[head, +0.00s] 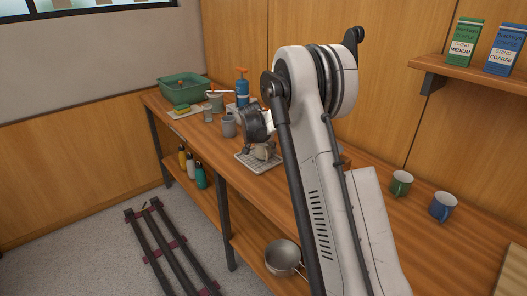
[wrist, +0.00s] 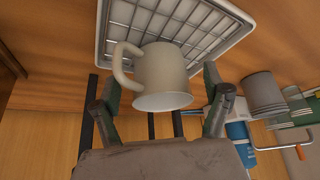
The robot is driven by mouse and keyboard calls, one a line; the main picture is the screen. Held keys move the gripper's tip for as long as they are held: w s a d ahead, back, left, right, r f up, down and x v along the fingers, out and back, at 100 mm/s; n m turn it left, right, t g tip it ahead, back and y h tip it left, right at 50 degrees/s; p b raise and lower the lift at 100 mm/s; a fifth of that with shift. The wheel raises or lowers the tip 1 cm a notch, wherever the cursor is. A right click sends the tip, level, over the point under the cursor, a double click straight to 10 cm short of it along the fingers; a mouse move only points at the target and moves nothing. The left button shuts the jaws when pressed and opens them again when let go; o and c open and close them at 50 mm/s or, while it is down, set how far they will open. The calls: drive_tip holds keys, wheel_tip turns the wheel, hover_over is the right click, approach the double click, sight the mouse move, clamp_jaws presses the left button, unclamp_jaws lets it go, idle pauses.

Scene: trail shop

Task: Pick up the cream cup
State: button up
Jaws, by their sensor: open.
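The cream cup (wrist: 165,75) is at the white wire rack (wrist: 105,25), its rim facing my gripper and its handle pointing left in the wrist view. My gripper (wrist: 161,84) is open, with one finger on each side of the cup. A gap shows between the cup and the right finger; the left finger is close to the handle, and I cannot tell whether it touches. In the head view the rack (head: 245,161) lies on the wooden counter, and my arm's end is low over it, partly hiding the cup.
A green mug (head: 400,183) and blue mug (head: 442,206) stand on the right of the counter (head: 305,183). A steel pot (head: 283,256) sits on the lower shelf.

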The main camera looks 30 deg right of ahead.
drive_tip(key=shift+w+d+f, duration=0.25)
drive_tip(key=shift+f, duration=0.35)
drive_tip(key=c, duration=1.5)
drive_tip(key=shift+r, duration=0.15)
